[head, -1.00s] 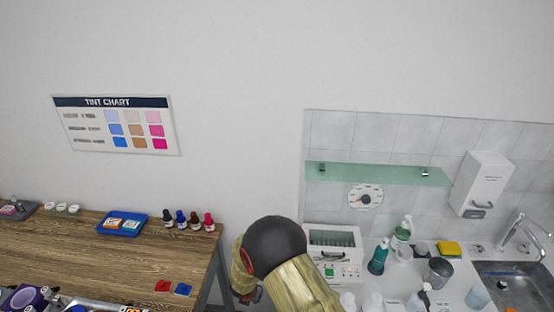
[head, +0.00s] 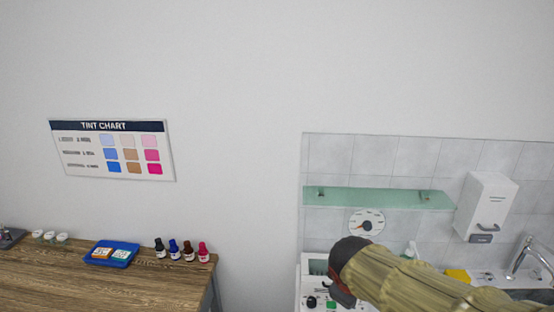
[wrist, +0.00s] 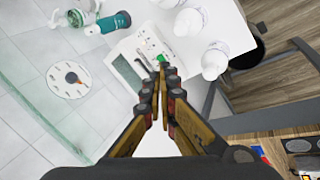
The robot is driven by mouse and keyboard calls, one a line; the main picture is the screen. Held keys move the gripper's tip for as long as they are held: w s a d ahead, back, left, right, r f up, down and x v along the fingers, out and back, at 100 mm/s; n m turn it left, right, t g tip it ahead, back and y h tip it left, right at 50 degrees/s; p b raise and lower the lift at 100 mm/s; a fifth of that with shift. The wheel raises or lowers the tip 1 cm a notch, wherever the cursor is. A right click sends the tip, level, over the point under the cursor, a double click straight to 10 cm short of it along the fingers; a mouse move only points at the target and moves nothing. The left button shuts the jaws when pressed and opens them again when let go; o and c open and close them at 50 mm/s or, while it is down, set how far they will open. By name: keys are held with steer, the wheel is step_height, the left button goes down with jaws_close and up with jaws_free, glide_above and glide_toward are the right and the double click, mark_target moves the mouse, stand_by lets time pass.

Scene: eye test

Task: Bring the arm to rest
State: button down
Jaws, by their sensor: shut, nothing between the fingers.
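My arm (head: 410,283) reaches in from the lower right of the head view, in an olive sleeve with a dark rounded joint. It covers part of the sink counter. My gripper (wrist: 161,66) shows in the wrist view with its two fingers together at the tips and nothing between them. The fingertips appear over the white device with a green button (wrist: 130,66). I cannot tell the height above it. The fingertips cannot be made out in the head view.
A glass shelf (head: 380,198) and a round dial (head: 367,223) are on the tiled wall. White bottles (wrist: 214,58) and a green bottle (wrist: 108,24) stand near the device. A wooden table (head: 100,285) holds small bottles and a blue tray (head: 111,254). A dispenser (head: 487,205) hangs at right.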

steer(key=s+r+m+y+b, duration=0.1)
steer(key=s+m, duration=0.3)
steer(key=s, duration=0.5)
steer(key=s+d+r+m+y+b, duration=0.1)
steer(key=s+m, duration=0.4)
steer(key=s, duration=0.4)
steer(key=shift+s+d+r+m, duration=0.15)
steer(key=shift+s+d+m, duration=0.15)
steer(key=shift+s, duration=0.1)
